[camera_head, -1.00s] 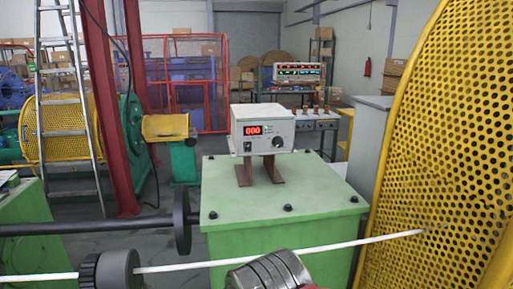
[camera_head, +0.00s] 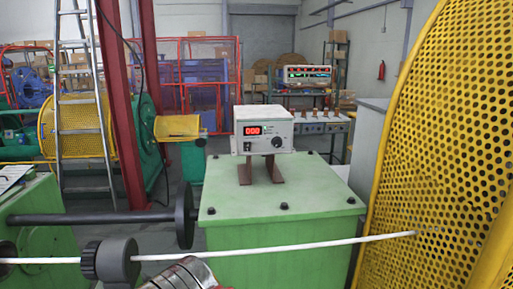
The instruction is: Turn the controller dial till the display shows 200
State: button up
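The controller (camera_head: 264,130) is a white box on brown metal feet, standing on a green machine housing (camera_head: 285,230). Its red display (camera_head: 254,130) reads 000. The dark round dial (camera_head: 277,142) is at the right of its front face, with nothing touching it. A silvery, banded part of my arm shows at the bottom edge, left of centre, well below and in front of the controller. My gripper's fingers are not visible.
A white rod (camera_head: 270,248) crosses in front of the green housing, through a dark roller (camera_head: 118,262). A yellow perforated guard (camera_head: 435,150) fills the right side. A dark shaft with a disc (camera_head: 184,215) lies left. The space above the housing around the controller is clear.

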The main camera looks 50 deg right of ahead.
aim_at(277, 142)
jog(key=u, duration=1.05)
jog(key=k, duration=1.05)
jog(key=z, duration=1.25)
jog(key=i, duration=0.8)
jog(key=z, duration=0.05)
